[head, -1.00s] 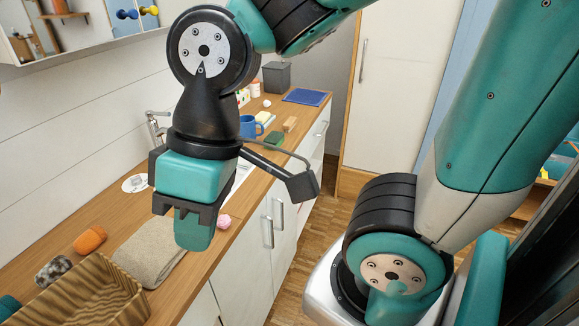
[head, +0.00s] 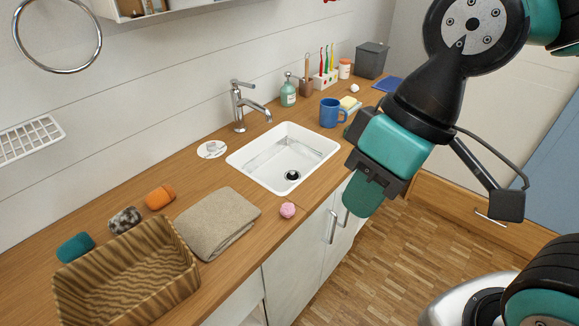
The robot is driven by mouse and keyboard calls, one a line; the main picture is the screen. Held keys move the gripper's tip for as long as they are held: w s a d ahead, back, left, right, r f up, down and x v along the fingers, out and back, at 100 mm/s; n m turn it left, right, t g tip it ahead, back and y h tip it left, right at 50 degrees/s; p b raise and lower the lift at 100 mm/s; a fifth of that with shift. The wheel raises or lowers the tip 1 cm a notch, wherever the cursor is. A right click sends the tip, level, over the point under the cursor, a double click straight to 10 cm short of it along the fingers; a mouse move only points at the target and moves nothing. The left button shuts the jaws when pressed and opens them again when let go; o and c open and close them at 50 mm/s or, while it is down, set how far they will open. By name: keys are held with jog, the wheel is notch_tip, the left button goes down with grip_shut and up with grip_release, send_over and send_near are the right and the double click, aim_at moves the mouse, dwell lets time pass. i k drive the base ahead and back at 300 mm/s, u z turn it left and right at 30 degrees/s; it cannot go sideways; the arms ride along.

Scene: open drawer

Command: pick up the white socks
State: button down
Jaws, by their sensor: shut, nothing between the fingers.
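I cannot make out white socks for certain. A small white ball-like thing (head: 354,88) lies at the back of the counter, too small to identify. Rolled bundles in teal (head: 75,247), speckled grey (head: 125,220) and orange (head: 160,197) lie along the back of the counter at the left, behind the wicker basket. My gripper (head: 362,200) is shut and empty, pointing down. It appears to the right of the sink, in front of the cabinet doors in the picture, well away from the bundles.
The wooden counter (head: 190,165) holds a wicker basket (head: 188,285), folded towel (head: 217,222), pink ball (head: 287,210), sink (head: 260,160), tap (head: 238,105), soap bottle (head: 288,93) and blue mug (head: 330,112). A dark bin (head: 371,60) stands at the back. Floor (head: 370,270) is open at the right.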

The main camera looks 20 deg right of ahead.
aim_at(123, 221)
jog(key=u, duration=0.45)
jog(key=k, duration=0.55)
jog(key=u, duration=1.05)
jog(key=i, duration=1.1)
jog(key=z, duration=0.7)
